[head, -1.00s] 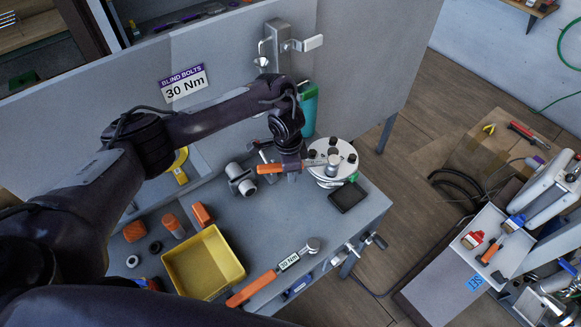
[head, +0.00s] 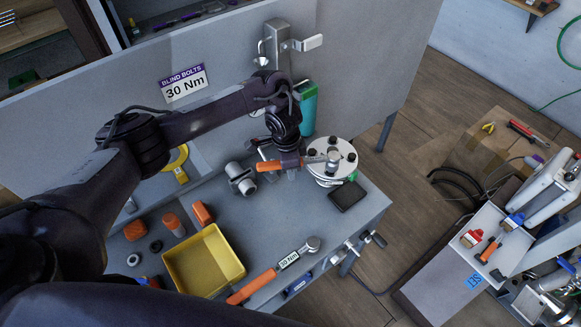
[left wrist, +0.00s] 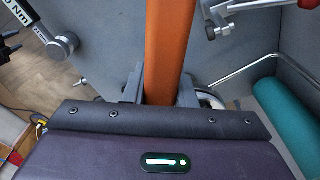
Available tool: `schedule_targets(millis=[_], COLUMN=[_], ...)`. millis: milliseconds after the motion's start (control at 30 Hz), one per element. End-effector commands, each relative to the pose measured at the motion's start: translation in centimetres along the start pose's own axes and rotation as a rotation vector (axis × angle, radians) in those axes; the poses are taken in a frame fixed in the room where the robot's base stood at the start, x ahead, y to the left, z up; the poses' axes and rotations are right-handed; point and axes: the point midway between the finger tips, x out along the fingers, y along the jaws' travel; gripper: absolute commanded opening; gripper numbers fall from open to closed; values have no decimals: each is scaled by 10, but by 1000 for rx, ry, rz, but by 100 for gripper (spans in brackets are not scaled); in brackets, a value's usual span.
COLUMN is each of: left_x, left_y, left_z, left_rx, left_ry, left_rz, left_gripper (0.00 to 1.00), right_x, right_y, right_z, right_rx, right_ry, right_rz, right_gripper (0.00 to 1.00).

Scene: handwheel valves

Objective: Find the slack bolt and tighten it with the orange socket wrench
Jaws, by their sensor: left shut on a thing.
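My left gripper (head: 290,163) is shut on the orange socket wrench (head: 267,166) and holds it roughly level above the bench. In the left wrist view the orange handle (left wrist: 168,45) runs up between the two fingers. The wrench's metal head (head: 333,158) is over the round pale flange (head: 322,173), at the place of one of its bolts. Other dark bolts stand around the flange, such as one bolt (head: 337,140) at the back. The bolt under the head is hidden, and I cannot tell which bolt is slack. My right gripper is not in view.
A second orange-handled wrench labelled 30 Nm (head: 288,262) lies near the bench's front edge. A yellow bin (head: 237,277), orange pieces, a grey pipe fitting (head: 240,179) and a dark pad (head: 348,196) are on the bench. A panel reading "BLIND BOLTS 30 Nm" (head: 184,83) stands behind.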

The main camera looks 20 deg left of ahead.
Motion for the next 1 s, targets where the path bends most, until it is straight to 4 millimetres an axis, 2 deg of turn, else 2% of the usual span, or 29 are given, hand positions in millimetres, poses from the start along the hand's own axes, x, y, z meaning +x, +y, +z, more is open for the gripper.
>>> schedule_targets(millis=[467, 1000], left_x=[-7, -53], left_y=[0, -1], left_z=[-1, -5], left_rx=[0, 1], left_ry=[1, 1], left_rz=[-1, -3], left_gripper=[0, 0], right_x=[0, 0], right_y=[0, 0], right_z=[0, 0], right_rx=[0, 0], right_ry=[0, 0], right_rz=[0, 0], right_gripper=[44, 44])
